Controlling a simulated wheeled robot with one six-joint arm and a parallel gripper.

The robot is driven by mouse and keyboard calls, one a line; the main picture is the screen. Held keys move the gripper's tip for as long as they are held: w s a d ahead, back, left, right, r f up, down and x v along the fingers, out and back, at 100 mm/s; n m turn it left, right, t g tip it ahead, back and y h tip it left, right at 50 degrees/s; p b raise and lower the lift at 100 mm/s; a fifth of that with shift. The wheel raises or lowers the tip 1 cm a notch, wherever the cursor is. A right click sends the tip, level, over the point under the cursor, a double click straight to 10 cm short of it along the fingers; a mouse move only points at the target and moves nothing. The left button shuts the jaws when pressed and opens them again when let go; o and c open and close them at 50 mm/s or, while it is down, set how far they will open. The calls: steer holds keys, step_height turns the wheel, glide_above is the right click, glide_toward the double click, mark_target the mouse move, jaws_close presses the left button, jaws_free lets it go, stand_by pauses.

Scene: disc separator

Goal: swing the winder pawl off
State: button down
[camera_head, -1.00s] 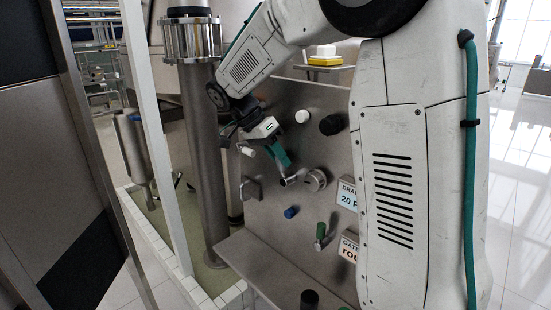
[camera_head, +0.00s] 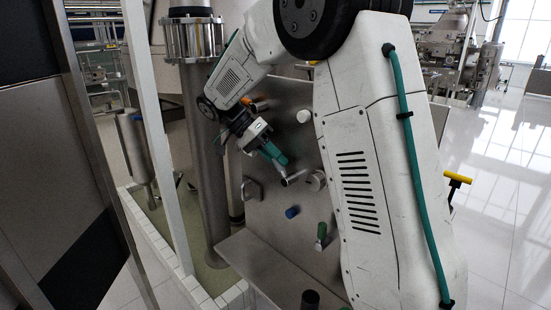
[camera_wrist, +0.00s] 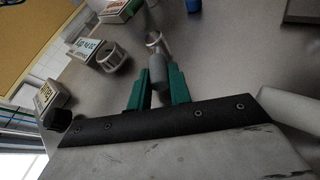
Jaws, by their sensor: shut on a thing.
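A steel panel (camera_head: 262,215) carries several fittings. A short silver bar (camera_head: 293,178) sticks out from it beside a round metal boss (camera_head: 316,180); I take this bar to be the winder pawl, but no label confirms it. My gripper (camera_head: 279,163) reaches it from the upper left with green fingers. In the wrist view my gripper (camera_wrist: 158,74) is shut on a grey cylindrical grip (camera_wrist: 156,46), one finger on each side. A hollow steel ring (camera_wrist: 112,57) stands to its left.
A thick steel column (camera_head: 208,150) is close left of my wrist. A ledge (camera_head: 240,262) runs below.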

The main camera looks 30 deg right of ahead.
steer(key=c, duration=1.3)
jaws_free()
steer(key=shift+w+a+r, duration=0.25)
steer(key=shift+w+r, duration=0.05)
steer(key=w+a, duration=0.8)
steer(key=w, duration=0.1)
